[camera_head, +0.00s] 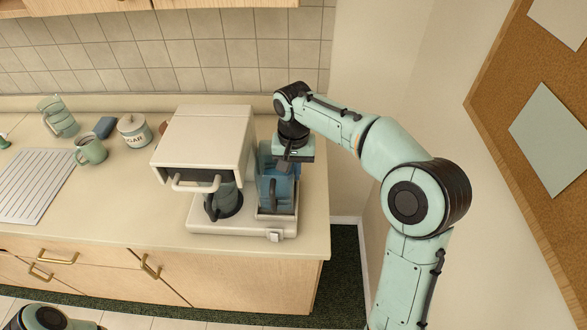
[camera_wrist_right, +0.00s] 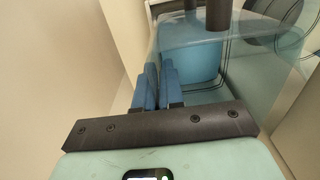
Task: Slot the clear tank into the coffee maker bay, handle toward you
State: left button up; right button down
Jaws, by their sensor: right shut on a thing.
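The clear bluish tank (camera_head: 284,190) is upright at the right side of the cream coffee maker (camera_head: 208,138). Its dark handle (camera_head: 272,191) faces the front, toward me. The tank's lower part is within the low-walled bay (camera_head: 277,216) on the machine's base; I cannot tell if it rests on the bay floor. My right gripper (camera_head: 285,165) is over the tank from above, shut on its upper wall. In the right wrist view the blue fingers (camera_wrist_right: 157,88) are close together at the clear tank wall (camera_wrist_right: 205,92). My left gripper is out of view.
A dark-handled carafe (camera_head: 224,201) stands under the brew head. The counter (camera_head: 317,215) ends just right of the machine.

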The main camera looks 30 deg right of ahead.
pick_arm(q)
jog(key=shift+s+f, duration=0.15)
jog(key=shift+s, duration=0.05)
pick_arm(e)
jog(key=shift+f, duration=0.25)
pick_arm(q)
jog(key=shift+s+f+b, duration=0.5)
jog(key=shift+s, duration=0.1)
pick_arm(e)
jog(key=shift+f, duration=1.2)
grip_release()
